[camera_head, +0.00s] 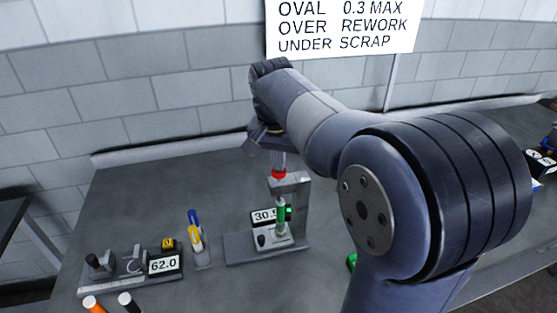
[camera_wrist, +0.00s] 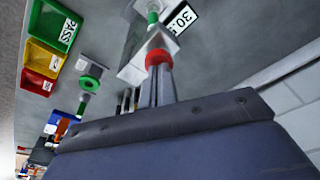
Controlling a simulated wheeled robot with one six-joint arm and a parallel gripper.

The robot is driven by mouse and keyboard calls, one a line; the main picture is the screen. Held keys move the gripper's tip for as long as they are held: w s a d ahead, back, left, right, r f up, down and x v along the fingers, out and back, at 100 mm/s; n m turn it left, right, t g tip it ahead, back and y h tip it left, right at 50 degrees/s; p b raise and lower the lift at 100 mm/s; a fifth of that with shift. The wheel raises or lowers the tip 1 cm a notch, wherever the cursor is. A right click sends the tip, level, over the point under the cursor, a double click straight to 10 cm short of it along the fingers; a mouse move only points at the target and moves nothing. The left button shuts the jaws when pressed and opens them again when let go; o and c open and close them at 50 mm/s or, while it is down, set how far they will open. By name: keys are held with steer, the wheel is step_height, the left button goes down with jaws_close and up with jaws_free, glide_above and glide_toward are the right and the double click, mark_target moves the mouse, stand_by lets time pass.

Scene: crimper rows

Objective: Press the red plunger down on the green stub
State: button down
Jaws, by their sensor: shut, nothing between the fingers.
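The red plunger (camera_head: 278,175) sits at the top of a grey press frame (camera_head: 302,205) on the bench. The plunger's lower end is hidden.
A display reading about 30.5 (camera_head: 263,216) is beside the press. Green, yellow and red bins (camera_wrist: 52,27) show in the wrist view. My arm covers the right side.

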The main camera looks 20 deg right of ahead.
step_height(320, 180, up, 9)
steer(key=p, duration=0.8)
stand_by(0.5)
steer(key=shift+f, duration=0.1)
step_height(320, 180, down, 6)
steer(key=b, duration=0.5)
steer(key=shift+r, duration=0.25)
steer(key=shift+a, duration=0.1)
